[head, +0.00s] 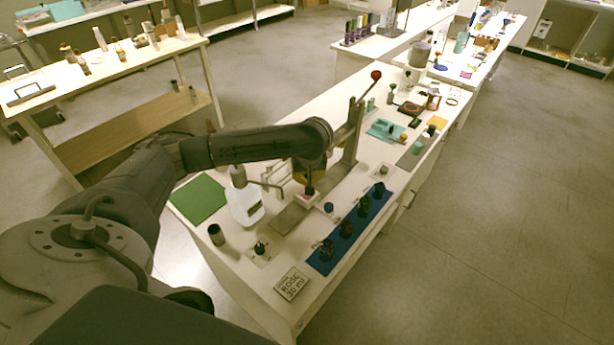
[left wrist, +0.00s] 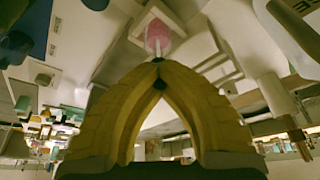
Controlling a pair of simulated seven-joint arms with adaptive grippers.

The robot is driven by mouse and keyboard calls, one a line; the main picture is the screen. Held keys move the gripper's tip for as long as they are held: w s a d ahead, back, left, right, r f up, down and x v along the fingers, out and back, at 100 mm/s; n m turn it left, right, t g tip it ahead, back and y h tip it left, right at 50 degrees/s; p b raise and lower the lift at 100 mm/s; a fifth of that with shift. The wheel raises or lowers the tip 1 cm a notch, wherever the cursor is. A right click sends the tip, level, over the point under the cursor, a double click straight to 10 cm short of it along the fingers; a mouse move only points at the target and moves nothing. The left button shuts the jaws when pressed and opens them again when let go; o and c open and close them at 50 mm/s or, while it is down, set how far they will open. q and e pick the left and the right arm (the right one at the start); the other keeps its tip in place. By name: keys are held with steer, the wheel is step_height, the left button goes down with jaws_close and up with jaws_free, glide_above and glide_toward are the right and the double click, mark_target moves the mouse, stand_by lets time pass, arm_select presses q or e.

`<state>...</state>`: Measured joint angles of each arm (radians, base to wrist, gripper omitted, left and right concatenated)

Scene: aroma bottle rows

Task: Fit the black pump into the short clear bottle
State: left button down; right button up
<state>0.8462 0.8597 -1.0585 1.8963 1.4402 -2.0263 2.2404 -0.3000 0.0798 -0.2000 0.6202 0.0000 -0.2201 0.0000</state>
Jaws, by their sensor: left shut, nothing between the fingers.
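My left gripper (head: 309,190) points down over the table, beside the lever press. Its yellow fingers meet at the tips in the left wrist view (left wrist: 158,62), with nothing held between them. Just beyond the tips is a small clear bottle with pink contents (left wrist: 157,38); a thin pale stem shows between it and the tips. In the head view this pink bottle (head: 304,198) is mostly hidden under the gripper. I cannot tell if the fingertips touch it. A small black pump-like piece (head: 260,247) stands on a pale square pad at the front. My right gripper is not in view.
The lever press (head: 352,135) with a red knob rises behind my gripper. A white jug-like bottle (head: 245,206) stands left of it. Several dark pieces stand on a blue mat (head: 319,266). A "ROSE 30 ml" card (head: 292,284) lies in front; a green mat (head: 199,199) is left.

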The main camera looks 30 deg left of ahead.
arm_select(q)
steer(key=shift+f, duration=0.75)
stand_by(1.3)
steer(key=c, duration=2.1)
jaws_free()
steer(key=o, duration=1.1)
steer(key=shift+c, duration=0.2)
steer(key=shift+r, duration=3.5)
